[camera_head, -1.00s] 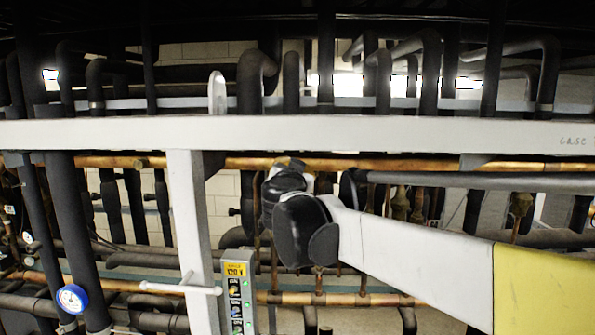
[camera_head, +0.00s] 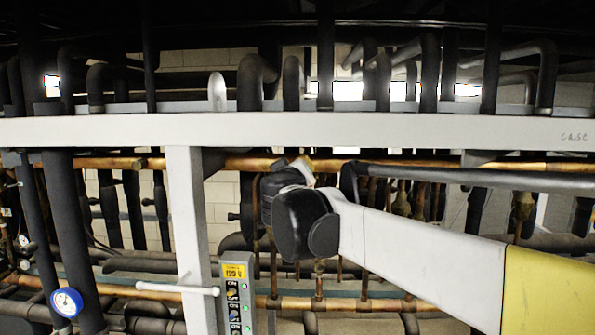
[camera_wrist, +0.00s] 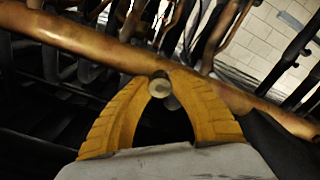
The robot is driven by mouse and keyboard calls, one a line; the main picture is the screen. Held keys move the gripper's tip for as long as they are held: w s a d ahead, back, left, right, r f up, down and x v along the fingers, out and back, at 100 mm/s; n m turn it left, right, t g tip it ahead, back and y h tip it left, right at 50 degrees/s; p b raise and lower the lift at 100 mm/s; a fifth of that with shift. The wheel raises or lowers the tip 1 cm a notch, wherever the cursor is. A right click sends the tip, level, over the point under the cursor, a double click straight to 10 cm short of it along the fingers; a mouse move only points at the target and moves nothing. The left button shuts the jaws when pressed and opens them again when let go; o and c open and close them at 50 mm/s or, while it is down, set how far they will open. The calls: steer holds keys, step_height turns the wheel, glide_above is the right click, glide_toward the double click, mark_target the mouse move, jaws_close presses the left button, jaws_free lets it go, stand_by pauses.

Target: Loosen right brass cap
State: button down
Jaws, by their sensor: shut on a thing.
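My gripper (camera_wrist: 160,85) shows in the wrist view with its two ribbed yellow fingers closed in around a small round brass cap (camera_wrist: 159,88). The cap sits between the fingertips, in front of a thick copper pipe (camera_wrist: 85,42) that crosses the view at a slant. In the head view my white and yellow arm (camera_head: 400,240) reaches in from the lower right. Its black wrist joints (camera_head: 300,222) hide the fingers and the cap there.
A white horizontal beam (camera_head: 300,130) crosses above my arm, and a white post (camera_head: 188,235) stands left of it. Black insulated pipes (camera_head: 75,230) and a blue-rimmed gauge (camera_head: 66,302) are at left.

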steer(key=n, duration=0.5)
steer(key=shift+n+b, duration=0.3)
steer(key=shift+b, duration=0.1)
steer(key=n, duration=0.4)
steer(key=shift+n, duration=0.3)
steer(key=n+b, duration=0.1)
steer(key=n, duration=0.4)
steer(key=shift+n, duration=2.7)
steer(key=c, duration=1.2)
jaws_free()
steer(key=s, duration=1.2)
steer(key=shift+a, duration=0.25)
